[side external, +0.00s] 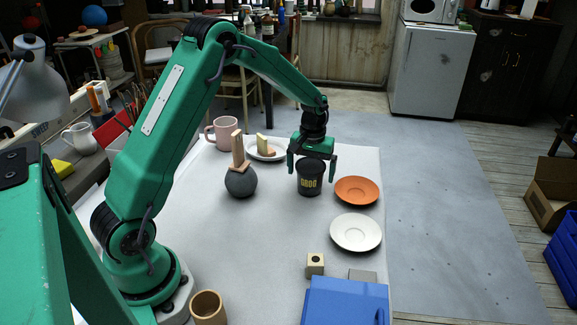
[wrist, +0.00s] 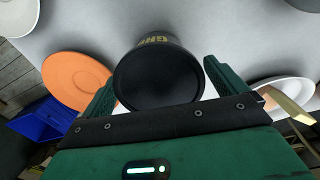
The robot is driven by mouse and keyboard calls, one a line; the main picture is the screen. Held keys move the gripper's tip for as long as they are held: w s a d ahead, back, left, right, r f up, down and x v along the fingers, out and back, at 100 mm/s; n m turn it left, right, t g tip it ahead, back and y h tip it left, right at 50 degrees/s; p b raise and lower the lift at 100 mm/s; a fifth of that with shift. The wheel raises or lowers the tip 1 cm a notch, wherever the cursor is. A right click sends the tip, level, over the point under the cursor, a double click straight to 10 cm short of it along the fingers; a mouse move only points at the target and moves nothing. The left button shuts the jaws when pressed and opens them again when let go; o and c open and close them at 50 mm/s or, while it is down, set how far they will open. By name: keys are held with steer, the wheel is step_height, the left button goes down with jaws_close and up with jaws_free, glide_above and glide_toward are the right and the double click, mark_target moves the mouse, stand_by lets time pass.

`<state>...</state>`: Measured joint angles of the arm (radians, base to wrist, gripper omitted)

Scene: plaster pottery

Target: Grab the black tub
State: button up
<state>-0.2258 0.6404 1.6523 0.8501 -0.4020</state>
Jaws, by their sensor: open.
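The black tub (side external: 310,182) stands upright on the white-covered table, with tan lettering on its side. In the wrist view the black tub (wrist: 157,76) shows its round dark end close to the camera, with part of the lettering upside down above it. My gripper (side external: 312,170) is open over the tub, with one finger on each side of its upper part in the side view. In the wrist view my gripper (wrist: 157,78) has its green fingers to the left and right of the tub, with a gap visible on the right. I cannot tell whether either finger touches it.
An orange saucer (side external: 357,190) sits close right of the tub, and a white saucer (side external: 355,233) is nearer the front. A plate (side external: 280,154) with blocks, a pink mug (side external: 222,133) and a dark round vase (side external: 241,183) stand to the left. A blue box (side external: 345,302) is in front.

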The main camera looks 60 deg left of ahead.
steer(key=shift+f, duration=0.45)
steer(key=c, duration=1.1)
steer(key=shift+r, duration=0.1)
steer(key=shift+r, duration=0.7)
steer(key=r, duration=0.3)
steer(key=shift+d+r, duration=0.1)
steer(key=shift+d, duration=0.25)
steer(key=s+d+r, duration=0.1)
steer(key=d+r, duration=0.1)
steer(key=d, duration=0.1)
steer(key=s+d+r, duration=0.1)
steer(key=d+r, duration=0.1)
steer(key=d, duration=0.2)
steer(key=s+d+r, duration=0.1)
steer(key=d+r, duration=0.1)
steer(key=d, duration=0.1)
steer(key=shift+s+d+r, duration=0.2)
steer(key=shift+s, duration=0.1)
